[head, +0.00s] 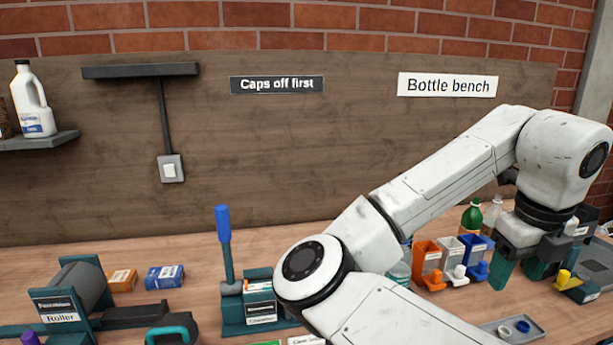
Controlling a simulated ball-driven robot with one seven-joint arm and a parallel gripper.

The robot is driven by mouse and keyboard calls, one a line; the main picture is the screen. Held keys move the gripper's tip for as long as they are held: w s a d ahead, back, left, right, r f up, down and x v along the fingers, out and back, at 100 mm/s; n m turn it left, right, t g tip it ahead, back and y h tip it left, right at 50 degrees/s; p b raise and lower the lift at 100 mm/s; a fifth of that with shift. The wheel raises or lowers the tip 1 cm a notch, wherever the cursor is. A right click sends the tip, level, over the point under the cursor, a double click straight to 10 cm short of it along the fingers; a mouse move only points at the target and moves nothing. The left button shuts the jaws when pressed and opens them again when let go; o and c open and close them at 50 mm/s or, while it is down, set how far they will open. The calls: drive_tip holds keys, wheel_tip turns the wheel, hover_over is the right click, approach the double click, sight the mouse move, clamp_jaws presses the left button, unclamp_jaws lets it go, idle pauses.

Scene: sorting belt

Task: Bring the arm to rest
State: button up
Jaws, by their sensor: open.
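My white arm reaches across the right half of the head view, bent at the elbow, and hides part of the bench behind it. My gripper (519,269) hangs at its end on the right, with dark jaws and teal fingertips pointing down. The fingertips are apart and I see nothing held between them. The gripper is above the right part of the wooden bench (205,292), close to the row of coloured bins. Whether it touches anything there I cannot tell.
An orange bin (428,262), a white bin and a blue bin (475,258) stand left of the gripper. A green bottle (472,217) is behind them. A grey tray (512,330) with rings lies in front. A roller (75,290) and an upright blue-handled lever (224,240) stand left.

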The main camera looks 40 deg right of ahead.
drive_tip(key=w+d+f+n+h, duration=0.3)
drive_tip(key=w+f+n+h, duration=0.4)
drive_tip(key=n, duration=1)
drive_tip(key=w+a+f+n+t+y, duration=0.1)
drive_tip(key=w+a+f+n, duration=0.15)
drive_tip(key=f+n, duration=0.25)
drive_tip(key=w+a+f+n+t+y, duration=0.1)
drive_tip(key=w+a+f+n, duration=0.1)
drive_tip(key=a+f+n, duration=0.3)
drive_tip(key=s+a+f+n+y, duration=0.2)
drive_tip(key=s+a+f+n, duration=0.1)
drive_tip(key=a+f+n, duration=0.3)
drive_tip(key=s+a+f+n+y, duration=0.2)
drive_tip(key=s+a+f+n, duration=0.1)
drive_tip(key=a+f+n, duration=0.3)
wheel_tip(320, 180, down, 4)
drive_tip(key=shift+a+y, duration=0.4)
drive_tip(key=shift+a, duration=0.6)
drive_tip(key=shift+o, duration=0.3)
drive_tip(key=s+a+f+n+g+y, duration=0.1)
drive_tip(key=s+a+f+n+y, duration=0.1)
drive_tip(key=s+a+f+n, duration=0.2)
drive_tip(key=s+a, duration=0.1)
drive_tip(key=a, duration=0.1)
drive_tip(key=shift+a+f+g, duration=0.2)
drive_tip(key=shift+a+g, duration=0.1)
drive_tip(key=shift+a, duration=0.1)
